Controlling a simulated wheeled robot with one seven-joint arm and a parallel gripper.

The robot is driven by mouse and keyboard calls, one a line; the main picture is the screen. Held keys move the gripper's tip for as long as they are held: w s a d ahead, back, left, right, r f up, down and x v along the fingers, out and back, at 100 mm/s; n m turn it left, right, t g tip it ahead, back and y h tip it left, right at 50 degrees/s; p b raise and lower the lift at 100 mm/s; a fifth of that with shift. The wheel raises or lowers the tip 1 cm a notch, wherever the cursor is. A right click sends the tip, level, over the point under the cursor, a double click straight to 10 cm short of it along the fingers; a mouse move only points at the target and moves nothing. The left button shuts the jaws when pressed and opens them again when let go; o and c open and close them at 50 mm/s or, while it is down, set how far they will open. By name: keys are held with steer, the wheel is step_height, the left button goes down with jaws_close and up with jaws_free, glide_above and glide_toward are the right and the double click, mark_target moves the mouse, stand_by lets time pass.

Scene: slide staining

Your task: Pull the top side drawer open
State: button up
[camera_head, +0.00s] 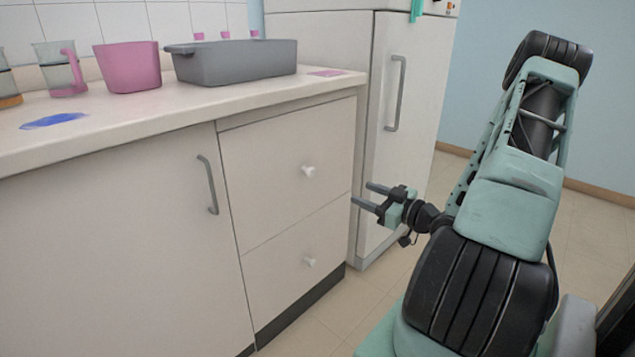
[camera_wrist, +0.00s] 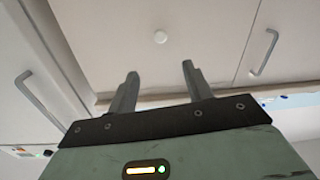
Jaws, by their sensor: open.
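The top side drawer (camera_head: 285,150) is a pale front under the counter and looks shut. Its small white knob (camera_head: 309,171) is at the front's middle right. The lower drawer (camera_head: 297,262) has a similar knob (camera_head: 309,262). My gripper (camera_head: 361,193) is open and empty, to the right of the top knob and apart from it, its dark fingers pointing left. In the wrist view, which looks upside down, my two fingers (camera_wrist: 158,78) stand apart, with a white knob (camera_wrist: 160,37) beyond and between their tips. It looks like the top drawer's knob.
A cupboard door with a grey handle (camera_head: 208,185) is left of the drawers. A tall white cabinet (camera_head: 405,120) stands right. The counter (camera_head: 190,108) bears a grey tub (camera_head: 235,65), a pink container (camera_head: 128,68) and jugs. Floor (camera_head: 345,300) in front is clear.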

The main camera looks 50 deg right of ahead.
mark_target(313, 173)
steer(key=w+b, duration=0.1)
steer(key=w, duration=0.4)
steer(key=w+b, duration=0.1)
steer(key=w, duration=0.5)
steer(key=w+a+b, duration=0.1)
steer(key=w, duration=0.5)
steer(key=shift+s, duration=0.1)
steer(key=shift+d, duration=0.1)
jaws_close()
